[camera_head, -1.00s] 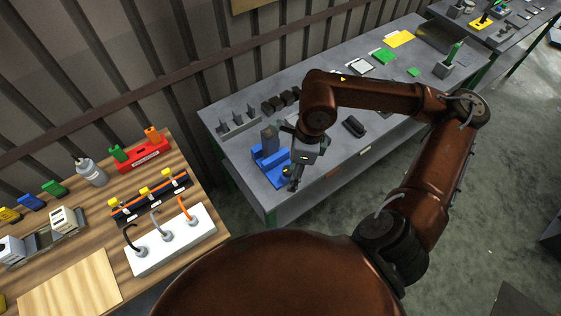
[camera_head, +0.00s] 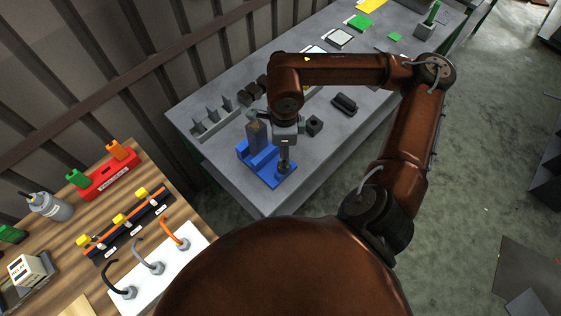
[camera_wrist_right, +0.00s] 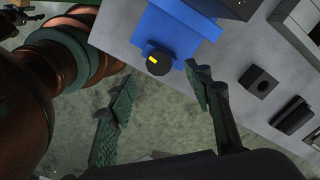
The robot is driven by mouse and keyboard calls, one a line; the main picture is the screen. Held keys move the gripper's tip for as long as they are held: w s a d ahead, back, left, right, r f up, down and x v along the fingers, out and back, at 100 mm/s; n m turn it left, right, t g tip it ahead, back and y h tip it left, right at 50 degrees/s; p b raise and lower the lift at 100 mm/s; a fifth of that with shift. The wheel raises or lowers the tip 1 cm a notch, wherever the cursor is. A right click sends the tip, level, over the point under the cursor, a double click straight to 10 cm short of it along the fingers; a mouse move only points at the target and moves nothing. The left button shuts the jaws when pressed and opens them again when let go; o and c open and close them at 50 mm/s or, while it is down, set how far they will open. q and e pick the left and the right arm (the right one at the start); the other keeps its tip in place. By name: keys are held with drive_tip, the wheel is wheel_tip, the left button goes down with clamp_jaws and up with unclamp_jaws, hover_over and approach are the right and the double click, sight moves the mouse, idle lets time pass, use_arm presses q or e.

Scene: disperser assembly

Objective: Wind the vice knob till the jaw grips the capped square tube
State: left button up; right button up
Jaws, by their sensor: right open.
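The blue vice (camera_head: 262,165) stands near the left front corner of the grey bench. The grey-brown square tube (camera_head: 256,134) stands upright in it; I cannot tell whether the jaw touches it. The vice also fills the top middle of the wrist view (camera_wrist_right: 172,35), with a dark block (camera_wrist_right: 222,6) at its upper right. The black round knob (camera_wrist_right: 159,63) with a yellow mark is at the vice's near end. My right gripper (camera_head: 284,168) points down at that end. In the wrist view its open fingers (camera_wrist_right: 160,76) are spread on either side of the knob, apart from it. My left gripper is out of view.
A grey slotted rack (camera_head: 213,122) and dark blocks (camera_head: 252,90) are behind the vice. A small dark block with a hole (camera_head: 314,125) and a black part (camera_head: 344,104) lie to the right. A wooden table (camera_head: 80,255) with fixtures is at left.

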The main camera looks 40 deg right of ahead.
wheel_tip(320, 180, down, 7)
drive_tip(key=shift+r, duration=0.2)
drive_tip(key=shift+c, duration=0.2)
drive_tip(key=c, duration=1.1)
drive_tip(key=shift+f+m+b, duration=0.1)
drive_tip(key=shift+m+b, duration=0.4)
drive_tip(key=shift+b, duration=0.2)
drive_tip(key=o, duration=1.1)
drive_tip(key=shift+o, duration=0.2)
wheel_tip(320, 180, up, 12)
